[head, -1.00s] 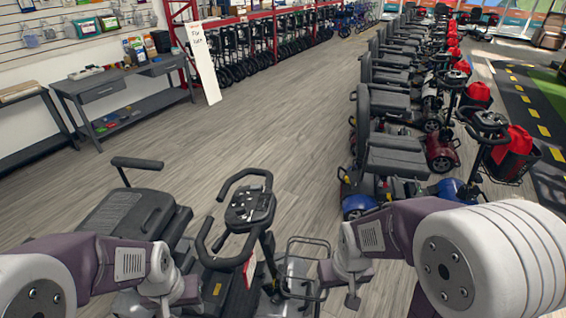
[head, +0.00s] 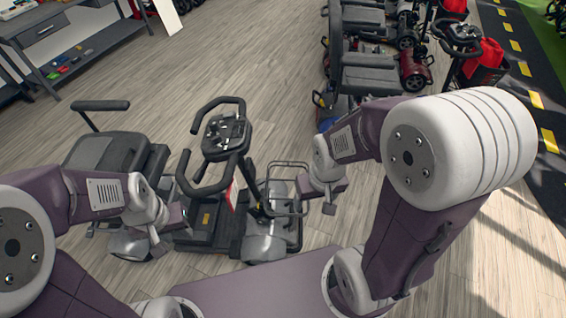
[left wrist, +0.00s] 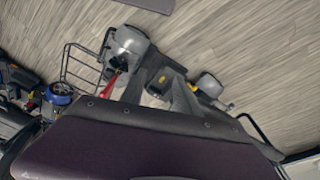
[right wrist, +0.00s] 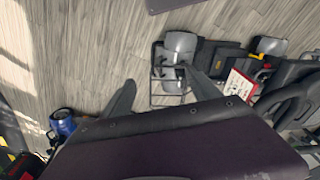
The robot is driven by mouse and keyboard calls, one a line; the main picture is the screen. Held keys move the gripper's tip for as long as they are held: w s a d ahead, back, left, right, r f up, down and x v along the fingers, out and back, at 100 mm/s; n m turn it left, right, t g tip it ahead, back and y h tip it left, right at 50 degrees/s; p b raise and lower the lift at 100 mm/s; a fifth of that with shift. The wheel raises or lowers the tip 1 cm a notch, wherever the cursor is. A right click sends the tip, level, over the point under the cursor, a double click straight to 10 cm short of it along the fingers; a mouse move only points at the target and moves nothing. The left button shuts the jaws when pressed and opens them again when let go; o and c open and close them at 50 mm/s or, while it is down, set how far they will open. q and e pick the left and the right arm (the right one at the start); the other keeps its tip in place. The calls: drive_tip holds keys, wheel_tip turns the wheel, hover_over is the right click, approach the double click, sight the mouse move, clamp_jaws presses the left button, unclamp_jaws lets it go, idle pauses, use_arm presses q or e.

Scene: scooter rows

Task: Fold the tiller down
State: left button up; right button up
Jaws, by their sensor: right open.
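The scooter's tiller (head: 226,138) stands up, tilted, in the middle of the head view, with black loop handles and a dark control panel. A red-and-white tag hangs on it and also shows in the right wrist view (right wrist: 238,86). The scooter's seat (head: 105,155) is to the left, its wire front basket (head: 286,190) to the right. My left gripper (head: 157,238) is open and empty, low near the seat side, apart from the tiller. My right gripper (head: 330,204) is open and empty, right of the basket. Part of the tiller is hidden in the left wrist view.
A row of parked scooters (head: 375,75) stands at the upper right, the nearest with a red bag (head: 482,65). A grey workbench (head: 85,50) is at the upper left. Bare wooden floor (head: 240,65) lies between them. Striped dark matting (head: 530,85) runs along the right.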

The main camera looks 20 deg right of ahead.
idle(0.4)
use_arm(q)
drive_tip(key=shift+o, duration=1.2)
drive_tip(key=shift+r, duration=0.1)
